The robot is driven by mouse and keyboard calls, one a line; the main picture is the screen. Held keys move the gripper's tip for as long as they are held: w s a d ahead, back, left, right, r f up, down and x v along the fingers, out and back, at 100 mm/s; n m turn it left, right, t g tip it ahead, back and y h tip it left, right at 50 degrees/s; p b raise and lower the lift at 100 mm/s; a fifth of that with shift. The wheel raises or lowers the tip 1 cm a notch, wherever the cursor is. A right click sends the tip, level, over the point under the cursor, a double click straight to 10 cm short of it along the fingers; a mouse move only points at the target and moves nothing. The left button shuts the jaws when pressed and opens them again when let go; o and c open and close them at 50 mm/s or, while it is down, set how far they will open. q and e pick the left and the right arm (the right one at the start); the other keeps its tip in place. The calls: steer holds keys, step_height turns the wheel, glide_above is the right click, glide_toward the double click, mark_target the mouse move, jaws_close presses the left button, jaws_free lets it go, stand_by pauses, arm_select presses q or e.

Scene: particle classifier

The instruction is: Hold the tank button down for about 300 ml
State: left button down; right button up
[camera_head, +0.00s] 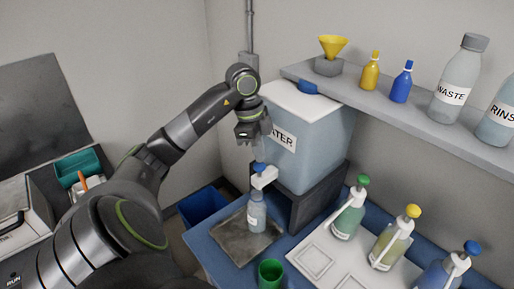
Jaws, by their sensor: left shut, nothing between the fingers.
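The water tank (319,150) is a large pale-blue box with a white lid on a dark stand. Its label is partly covered by my left arm, leaving "ATER" showing. A blue button (260,168) sits on top of the white tap (264,179) at the tank's front. A clear bottle (257,214) stands upright below the tap on a grey tray (232,242). My left gripper (262,153) points down just above the button, shut and empty. I cannot tell whether its tips touch the button. The water level in the bottle is unclear. My right gripper is not in view.
A green cup (271,273) stands at the front of the blue table. Pump bottles with green (349,211), yellow (393,242) and blue tops (447,270) stand at right. A shelf (400,118) above holds a yellow funnel (333,45) and bottles. A blue bin (202,206) is left of the table.

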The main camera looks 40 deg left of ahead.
arm_select(q)
steer(key=shift+f, duration=0.1)
stand_by(0.4)
steer(key=shift+f+b, duration=1.05)
steer(key=shift+f, duration=0.3)
steer(key=shift+r, duration=0.1)
stand_by(6.0)
